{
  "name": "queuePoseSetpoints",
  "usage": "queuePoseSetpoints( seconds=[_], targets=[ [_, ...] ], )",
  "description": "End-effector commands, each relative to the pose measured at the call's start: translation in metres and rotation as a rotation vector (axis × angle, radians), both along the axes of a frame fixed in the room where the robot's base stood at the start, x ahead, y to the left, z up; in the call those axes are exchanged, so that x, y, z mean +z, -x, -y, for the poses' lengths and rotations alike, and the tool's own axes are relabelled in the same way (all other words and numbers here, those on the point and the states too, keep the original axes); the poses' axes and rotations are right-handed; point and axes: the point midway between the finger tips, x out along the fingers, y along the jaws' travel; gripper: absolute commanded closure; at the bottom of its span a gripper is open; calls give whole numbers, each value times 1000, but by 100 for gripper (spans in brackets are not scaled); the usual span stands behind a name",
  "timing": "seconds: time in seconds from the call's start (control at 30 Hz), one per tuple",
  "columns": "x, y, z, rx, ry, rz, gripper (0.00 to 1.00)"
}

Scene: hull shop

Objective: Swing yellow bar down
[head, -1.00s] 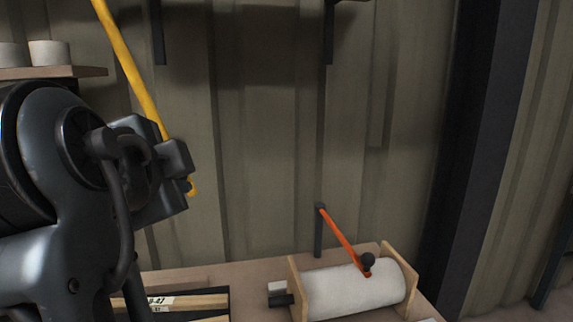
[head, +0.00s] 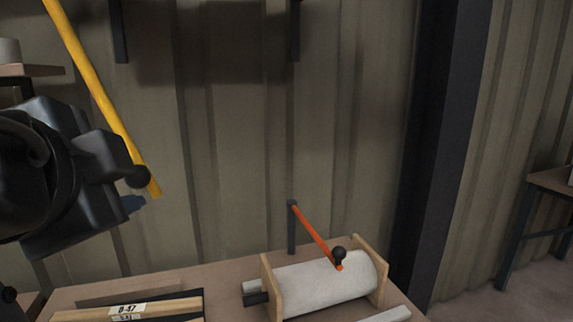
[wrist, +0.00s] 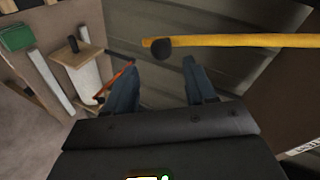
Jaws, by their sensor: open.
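The yellow bar (head: 92,85) slants down from the upper left to the right across the wall in the head view. A dark round knob (head: 139,176) is at its lower end, partly beside my gripper. In the wrist view the yellow bar (wrist: 240,41) crosses the top, with its dark knob (wrist: 161,50) at the left end. My gripper (wrist: 163,80) is open, its two blue fingers apart and empty. The bar and knob appear just beyond the fingertips, with the knob roughly between them; I cannot tell the exact gap. In the head view my gripper (head: 134,203) is mostly hidden by my wrist.
A white roll (head: 325,284) in a wooden stand with an orange crank (head: 316,236) and black knob sits on the bench (head: 225,278). Labelled wooden strips (head: 130,309) lie at its left. A dark post (head: 430,150) stands at right. The wall area between is clear.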

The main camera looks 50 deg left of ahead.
Motion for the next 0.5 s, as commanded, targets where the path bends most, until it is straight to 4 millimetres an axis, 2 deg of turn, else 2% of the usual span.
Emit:
queuePoseSetpoints(
  seconds=[0.2, 0.5],
  targets=[
    [8, 11, 18, 1, 1, 0, 45],
    [9, 12, 20, 1, 1, 0, 45]
  ],
)
